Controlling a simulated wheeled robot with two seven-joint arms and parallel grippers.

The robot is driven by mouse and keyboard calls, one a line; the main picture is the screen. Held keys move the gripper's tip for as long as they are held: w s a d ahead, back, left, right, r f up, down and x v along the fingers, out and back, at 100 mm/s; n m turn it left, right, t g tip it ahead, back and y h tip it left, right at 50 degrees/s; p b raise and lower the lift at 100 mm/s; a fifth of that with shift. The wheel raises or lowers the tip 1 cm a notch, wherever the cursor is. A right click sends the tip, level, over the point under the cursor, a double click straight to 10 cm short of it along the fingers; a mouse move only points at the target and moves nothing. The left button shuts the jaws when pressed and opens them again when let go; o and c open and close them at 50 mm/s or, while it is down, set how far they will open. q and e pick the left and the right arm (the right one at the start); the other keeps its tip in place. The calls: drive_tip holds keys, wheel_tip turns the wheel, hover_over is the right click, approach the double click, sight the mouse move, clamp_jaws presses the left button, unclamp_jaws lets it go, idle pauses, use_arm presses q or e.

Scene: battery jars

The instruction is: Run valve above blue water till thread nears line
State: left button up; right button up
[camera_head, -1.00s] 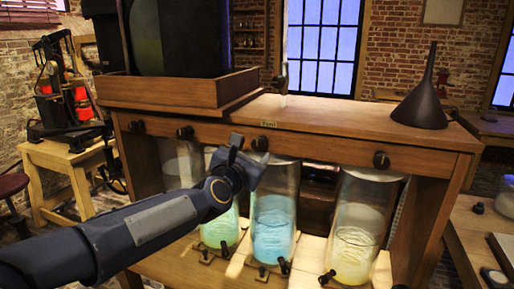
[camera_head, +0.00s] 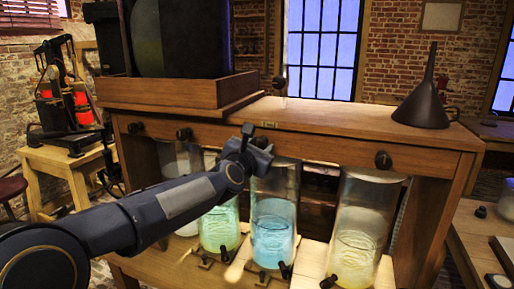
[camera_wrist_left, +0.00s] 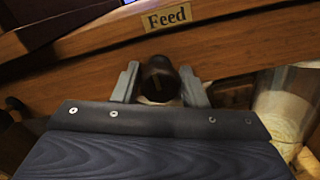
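The blue-water jar (camera_head: 272,225) stands under the wooden shelf, between the green jar and the yellowish jar. The dark valve knob (camera_head: 262,142) above it sits on the shelf's front beam, under a small "Feed" label (camera_wrist_left: 167,18) in the left wrist view. My left gripper (camera_head: 252,141) is at this knob. In the left wrist view the dark round knob (camera_wrist_left: 158,80) lies between the two grey fingers (camera_wrist_left: 160,88). The fingers look open on either side of it; contact is not clear. No line or thread on the blue jar can be made out. My right gripper is not seen.
The green jar (camera_head: 220,228) and yellowish jar (camera_head: 358,232) stand beside the blue one, with other valve knobs (camera_head: 383,160) along the beam. Small dark taps (camera_head: 285,270) sit at the jars' feet. A dark funnel (camera_head: 422,105) stands on the shelf top at right.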

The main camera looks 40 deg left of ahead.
use_arm(q)
drive_tip(key=c, duration=0.5)
drive_tip(key=shift+f+n+b, duration=0.15)
drive_tip(key=shift+n+b, duration=0.15)
drive_tip(key=shift+b, duration=0.15)
drive_tip(key=shift+c, duration=0.2)
drive_tip(key=n+b, duration=0.2)
drive_tip(key=n, duration=0.1)
drive_tip(key=shift+f, duration=0.1)
drive_tip(key=n, duration=0.3)
drive_tip(key=shift+b, duration=0.35)
drive_tip(key=shift+r, duration=0.25)
drive_tip(key=shift+n, duration=0.3)
